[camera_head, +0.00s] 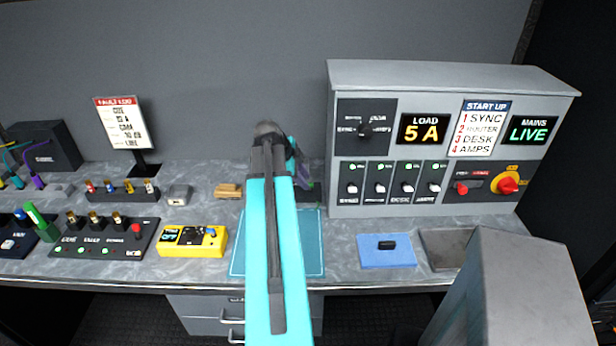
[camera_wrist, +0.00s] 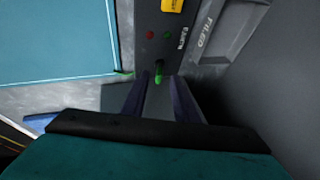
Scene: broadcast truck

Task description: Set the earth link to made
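The earth panel (camera_wrist: 166,50) is a dark strip marked EARTH in the wrist view, with a red dot, a green dot and a yellow label. A small green-tipped piece (camera_wrist: 158,76), apparently the earth link, stands on it. My gripper (camera_wrist: 159,84) has its two dark fingers apart, one on each side of the green piece; I cannot tell whether they touch it. In the head view my cyan arm hides most of the panel, and my gripper (camera_head: 300,172) shows only in part beyond it.
A teal mat (camera_head: 308,250) lies in front on the bench. A grey cabinet (camera_head: 450,80) with switches and a LIVE display stands at right. A yellow meter (camera_head: 193,241) and a dark socket box (camera_head: 104,238) are at left. A grey FILED tray (camera_wrist: 222,30) adjoins the panel.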

